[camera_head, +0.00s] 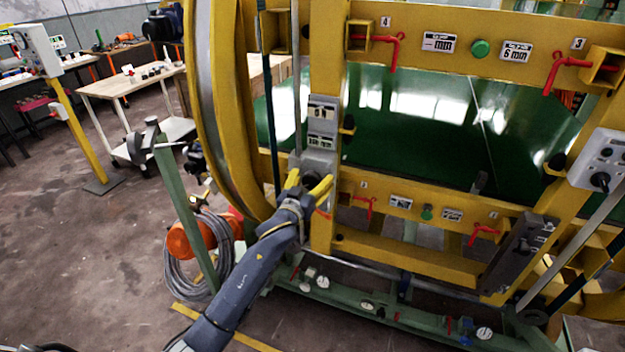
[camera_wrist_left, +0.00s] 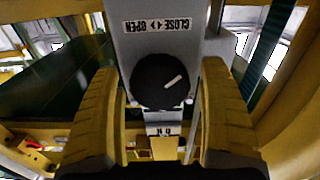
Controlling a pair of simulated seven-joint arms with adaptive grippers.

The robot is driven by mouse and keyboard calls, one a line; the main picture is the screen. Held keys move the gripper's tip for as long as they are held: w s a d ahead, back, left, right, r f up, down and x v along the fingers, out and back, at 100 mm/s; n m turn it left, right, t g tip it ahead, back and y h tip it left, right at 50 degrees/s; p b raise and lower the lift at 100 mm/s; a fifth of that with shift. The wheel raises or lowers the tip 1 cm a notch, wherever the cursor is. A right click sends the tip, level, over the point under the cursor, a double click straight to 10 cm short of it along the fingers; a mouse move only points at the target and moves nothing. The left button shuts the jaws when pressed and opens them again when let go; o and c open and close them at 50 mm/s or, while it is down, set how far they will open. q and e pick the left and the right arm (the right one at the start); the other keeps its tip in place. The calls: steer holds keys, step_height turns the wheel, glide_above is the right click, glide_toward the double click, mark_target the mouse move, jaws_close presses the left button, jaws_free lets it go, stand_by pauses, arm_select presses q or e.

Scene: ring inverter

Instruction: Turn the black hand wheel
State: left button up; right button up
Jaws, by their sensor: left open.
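The black hand wheel (camera_wrist_left: 160,82) is a round black knob with a white pointer mark. In the left wrist view it sits on a grey box (camera_wrist_left: 155,30) below an upside-down "CLOSE / OPEN" label. My left gripper (camera_head: 309,181) is open, with its yellow fingers in front of the grey box on the yellow post. In the wrist view one finger stands on each side of the wheel, with a gap to each. I cannot tell how deep the fingertips reach around it. In the head view the fingers mostly hide the wheel. My right gripper is not in view.
The yellow frame (camera_head: 455,45) carries red handles (camera_head: 382,45), green buttons and labels. A large yellow ring (camera_head: 215,100) curves at left of the post. A green post (camera_head: 180,205) and a coiled grey hose (camera_head: 208,260) stand left of my arm. Open floor lies further left.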

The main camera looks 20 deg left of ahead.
arm_select(q)
steer(key=shift+w, duration=0.1)
steer(key=c, duration=1.3)
steer(key=shift+o, duration=0.2)
steer(key=shift+m, duration=0.3)
steer(key=m, duration=0.4)
steer(key=shift+d+m, duration=0.1)
steer(key=shift+m, duration=0.3)
steer(key=m, duration=0.5)
steer(key=shift+m, duration=0.3)
steer(key=shift+m, duration=0.3)
steer(key=o, duration=1.3)
steer(key=shift+d, duration=0.1)
steer(key=shift+c, duration=0.2)
